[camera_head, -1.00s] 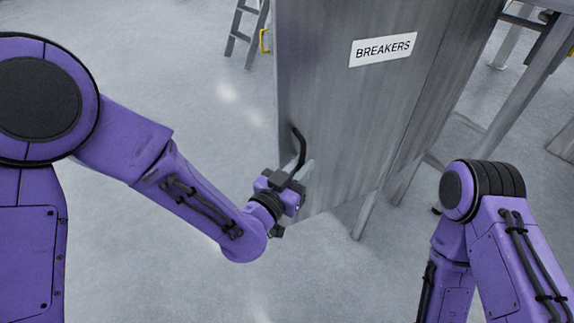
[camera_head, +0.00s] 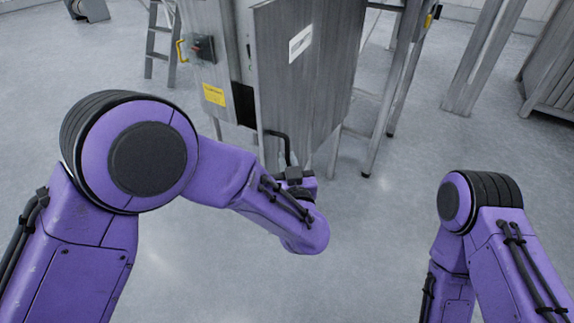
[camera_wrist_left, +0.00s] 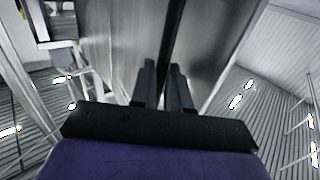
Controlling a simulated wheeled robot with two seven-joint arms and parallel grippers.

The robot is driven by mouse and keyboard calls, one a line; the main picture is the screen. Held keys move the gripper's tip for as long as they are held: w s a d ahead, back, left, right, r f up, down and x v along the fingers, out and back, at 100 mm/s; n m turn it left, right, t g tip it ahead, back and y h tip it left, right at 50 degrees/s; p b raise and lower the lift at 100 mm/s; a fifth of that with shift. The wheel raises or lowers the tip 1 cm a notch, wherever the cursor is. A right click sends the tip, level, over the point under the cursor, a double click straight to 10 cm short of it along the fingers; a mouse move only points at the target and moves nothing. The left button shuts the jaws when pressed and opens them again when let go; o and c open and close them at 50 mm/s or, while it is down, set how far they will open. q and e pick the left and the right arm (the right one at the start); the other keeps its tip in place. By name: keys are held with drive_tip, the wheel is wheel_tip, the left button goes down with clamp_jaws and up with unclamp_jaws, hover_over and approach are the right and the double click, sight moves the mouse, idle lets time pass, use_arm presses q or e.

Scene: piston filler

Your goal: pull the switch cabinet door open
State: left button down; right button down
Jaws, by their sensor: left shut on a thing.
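The grey metal cabinet door (camera_head: 310,85) stands ajar, swung out from the cabinet body (camera_head: 210,20) in the head view. Its white label is seen at a steep angle. A black bar handle (camera_head: 284,142) sits low near the door's free edge. My left gripper (camera_head: 290,168) is shut on this handle; its fingertips are partly hidden by the wrist. In the left wrist view, the two fingers (camera_wrist_left: 162,88) close around the dark handle bar (camera_wrist_left: 173,40), beside the metal panel. My right gripper is out of view; only that arm's links show.
Metal legs (camera_head: 390,100) stand right of the door. The floor (camera_head: 370,240) in front is clear.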

sight(288, 151)
use_arm(q)
drive_tip(key=shift+w+r, duration=0.25)
drive_tip(key=shift+r, duration=0.15)
drive_tip(key=c, duration=1.3)
unclamp_jaws()
drive_tip(key=shift+c, duration=0.2)
drive_tip(key=shift+o, duration=0.4)
drive_tip(key=shift+w+f, duration=0.2)
drive_tip(key=shift+f, duration=0.05)
drive_tip(key=shift+s+r, duration=0.1)
drive_tip(key=shift+r, duration=0.1)
drive_tip(key=r, duration=0.3)
drive_tip(key=shift+w+p, duration=0.2)
drive_tip(key=shift+p, duration=0.2)
drive_tip(key=s+r+p, duration=0.2)
drive_tip(key=s+r, duration=0.7)
drive_tip(key=s, duration=0.5)
drive_tip(key=shift+s+d+r+p, duration=0.15)
drive_tip(key=shift+d+r+p, duration=0.2)
